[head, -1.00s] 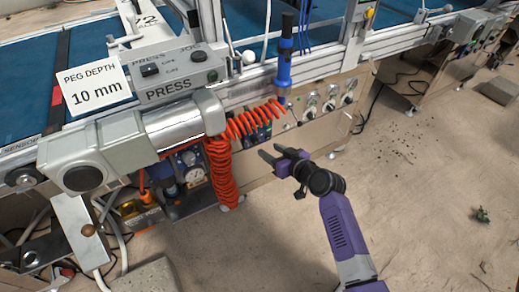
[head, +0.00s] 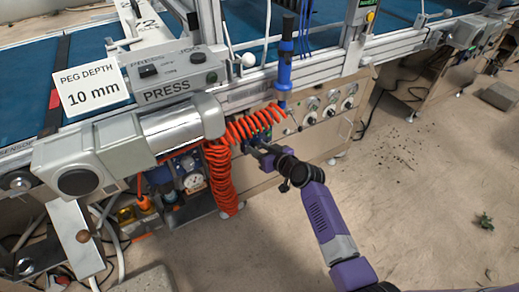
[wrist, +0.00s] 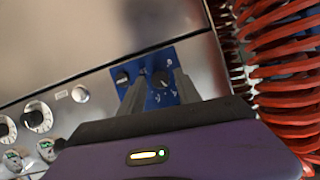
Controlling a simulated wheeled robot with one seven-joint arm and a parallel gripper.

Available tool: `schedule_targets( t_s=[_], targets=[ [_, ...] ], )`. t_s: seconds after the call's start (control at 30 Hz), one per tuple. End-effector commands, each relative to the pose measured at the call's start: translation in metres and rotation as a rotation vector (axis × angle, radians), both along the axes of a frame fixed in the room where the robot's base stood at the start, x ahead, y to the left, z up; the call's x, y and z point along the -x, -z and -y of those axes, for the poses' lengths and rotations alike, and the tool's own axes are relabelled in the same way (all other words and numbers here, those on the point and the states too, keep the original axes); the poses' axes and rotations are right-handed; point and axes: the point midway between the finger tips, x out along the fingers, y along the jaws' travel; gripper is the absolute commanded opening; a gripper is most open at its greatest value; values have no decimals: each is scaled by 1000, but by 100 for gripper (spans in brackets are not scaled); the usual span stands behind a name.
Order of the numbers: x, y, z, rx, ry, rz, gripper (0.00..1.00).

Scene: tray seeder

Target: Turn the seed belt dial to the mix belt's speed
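Several white-scaled dials sit on the metal control panel; in the head view one is the right-hand dial (head: 348,104), and the wrist view shows another (wrist: 38,117) at left. Their labels are too small to read, so I cannot tell which is the seed belt dial. A blue plate (wrist: 150,97) with black knobs lies ahead of my gripper (wrist: 158,88), with one knob (wrist: 160,79) between the fingertips in the picture. The fingers are open and apart; contact with the knob cannot be told. In the head view my gripper (head: 260,147) is at the panel, left of the dials.
A coiled orange hose (head: 222,175) hangs close left of my gripper and fills the right of the wrist view (wrist: 285,85). The grey press (head: 150,135) and a peg depth sign (head: 92,90) stand at left.

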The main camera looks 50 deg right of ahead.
Motion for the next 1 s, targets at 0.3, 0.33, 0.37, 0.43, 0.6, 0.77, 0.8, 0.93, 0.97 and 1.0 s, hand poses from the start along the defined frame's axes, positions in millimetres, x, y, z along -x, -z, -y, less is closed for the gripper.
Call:
schedule_targets(
  t_s=[0.3, 0.33, 0.37, 0.43, 0.6, 0.77, 0.8, 0.93, 0.97, 1.0],
  targets=[
    [0, 0, 0, 0, -1, 0, 0],
    [0, 0, 0, -1, -1, 0, 0],
    [0, 0, 0, -2, 0, 1, 0],
    [0, 1, 0, -10, 0, 2, 0],
    [0, 2, 0, -56, -1, 17, 0],
    [1, 5, 1, -148, -1, 43, 0],
    [1, 5, 1, -177, 0, 52, 0],
    [1, 7, 2, -287, -1, 83, 0],
    [1, 7, 2, -315, -1, 91, 0],
    [1, 7, 2, -351, -1, 101, 0]
  ],
)
